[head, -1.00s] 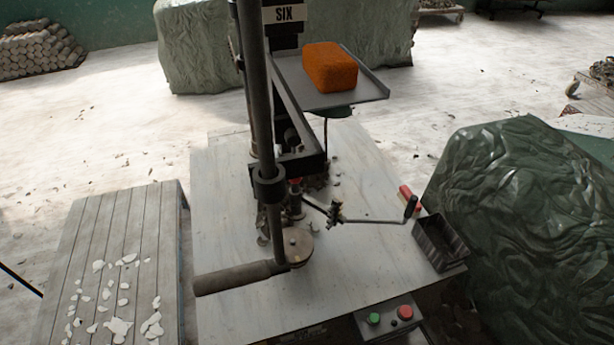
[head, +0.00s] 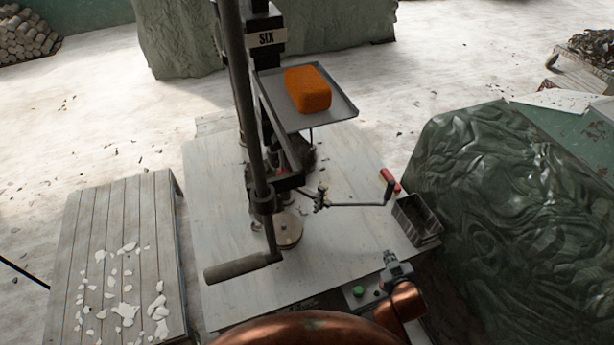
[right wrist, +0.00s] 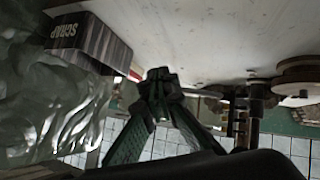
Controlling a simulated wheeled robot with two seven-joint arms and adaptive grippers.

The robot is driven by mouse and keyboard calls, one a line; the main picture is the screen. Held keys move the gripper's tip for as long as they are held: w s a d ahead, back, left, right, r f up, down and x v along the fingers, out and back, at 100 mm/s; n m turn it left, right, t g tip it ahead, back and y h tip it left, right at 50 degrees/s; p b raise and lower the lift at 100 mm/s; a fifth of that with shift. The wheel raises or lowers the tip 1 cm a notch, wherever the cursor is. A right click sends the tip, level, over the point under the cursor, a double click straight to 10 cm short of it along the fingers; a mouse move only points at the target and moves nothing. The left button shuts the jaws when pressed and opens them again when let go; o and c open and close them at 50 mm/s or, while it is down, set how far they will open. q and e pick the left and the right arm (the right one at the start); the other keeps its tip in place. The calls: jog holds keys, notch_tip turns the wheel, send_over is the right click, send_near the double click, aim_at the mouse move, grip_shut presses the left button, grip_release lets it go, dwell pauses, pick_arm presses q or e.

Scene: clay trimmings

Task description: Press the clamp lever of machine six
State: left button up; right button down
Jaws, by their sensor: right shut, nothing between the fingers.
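Machine six, marked by its SIX plate (head: 266,39), stands on a pale worktop (head: 330,240). A thin rod lever with an upright black grip (head: 389,188) reaches right from a small clamp-like fitting (head: 320,198) by the column; it looks like the clamp lever. A bigger lever with a thick grip (head: 238,268) points left. My right gripper (head: 389,256) is shut and empty at the worktop's front right edge, below and apart from the black grip. In the right wrist view its closed fingertips (right wrist: 158,76) point toward the worktop. My left gripper is not in view.
A dark scrap box (head: 418,220) sits at the worktop's right edge beside a red-handled object (head: 390,181). An orange block (head: 308,90) rests on a raised tray (head: 340,106). A green-covered heap (head: 500,200) crowds the right. A slatted platform (head: 75,250) stands left.

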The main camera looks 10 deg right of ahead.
jog(key=w+a+r+n+t+y, duration=0.1)
jog(key=w+a+r+n+t, duration=0.35)
jog(key=r, duration=0.75)
jog(key=n+y+p, duration=0.2)
jog(key=n+y, duration=1.3)
jog(key=y, duration=0.2)
send_near(282, 160)
jog(key=s+a+f, duration=0.3)
jog(key=s+a, duration=0.1)
jog(key=s, duration=0.1)
jog(key=shift+w, duration=0.1)
jog(key=p+x, duration=0.4)
jog(key=x, duration=0.6)
jog(key=shift+w+d+f+b, duration=0.25)
jog(key=shift+w+d+f, duration=0.3)
jog(key=shift+d, duration=0.25)
jog(key=shift+w+d+f+b, duration=0.2)
jog(key=shift+w+d+f, duration=0.35)
jog(key=shift+d, duration=0.25)
